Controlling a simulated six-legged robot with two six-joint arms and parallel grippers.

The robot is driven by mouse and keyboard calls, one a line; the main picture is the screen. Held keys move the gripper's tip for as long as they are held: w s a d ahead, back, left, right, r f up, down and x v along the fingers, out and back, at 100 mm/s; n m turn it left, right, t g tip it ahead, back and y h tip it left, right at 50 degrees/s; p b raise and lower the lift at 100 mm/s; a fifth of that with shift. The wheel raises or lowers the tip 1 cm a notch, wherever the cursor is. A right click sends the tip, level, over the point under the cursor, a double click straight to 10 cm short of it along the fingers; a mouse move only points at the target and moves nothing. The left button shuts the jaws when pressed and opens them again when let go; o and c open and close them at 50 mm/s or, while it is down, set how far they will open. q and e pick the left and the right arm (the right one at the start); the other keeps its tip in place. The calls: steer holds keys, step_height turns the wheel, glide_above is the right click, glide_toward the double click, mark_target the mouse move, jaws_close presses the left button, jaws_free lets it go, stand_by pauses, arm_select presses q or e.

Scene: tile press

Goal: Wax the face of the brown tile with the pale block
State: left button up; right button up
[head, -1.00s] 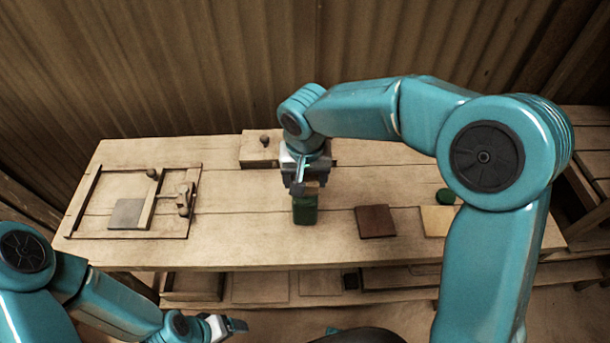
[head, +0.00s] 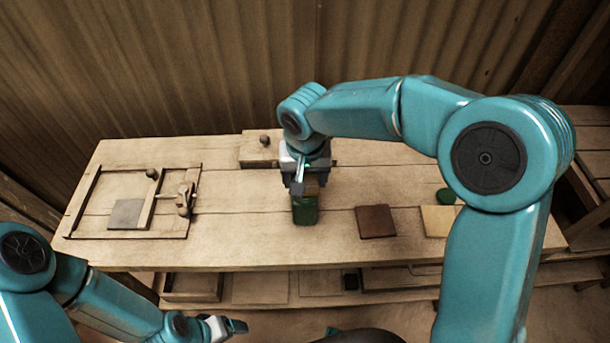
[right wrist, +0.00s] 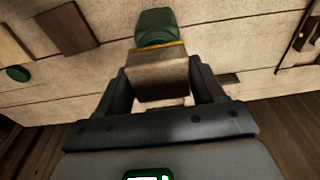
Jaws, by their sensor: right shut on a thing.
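The brown tile (head: 376,221) lies flat on the bench, right of my right gripper, and its face is bare in view. My right gripper (head: 308,186) points down over a green container (head: 305,212) and is shut on a tan block, which looks like the pale block (right wrist: 158,78). In the right wrist view, the block sits between the fingers, with the green container (right wrist: 156,28) and a yellow edge just beyond it. I cannot tell how far the block is inside the container. My left gripper (head: 238,327) is low in front of the bench, its jaws unclear.
A cream tile (head: 438,220) and a round green lid (head: 446,196) lie right of the brown tile. A wooden frame (head: 188,222) with a grey tile (head: 126,214) is at the left. A knobbed wooden box (head: 258,150) stands at the back. The front middle is clear.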

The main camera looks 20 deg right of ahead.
mark_target(305, 177)
steer(key=shift+r+p, duration=0.7)
steer(key=shift+r, duration=0.15)
steer(key=shift+r+p, duration=1.8)
steer(key=shift+r, duration=0.9)
steer(key=shift+f, duration=0.1)
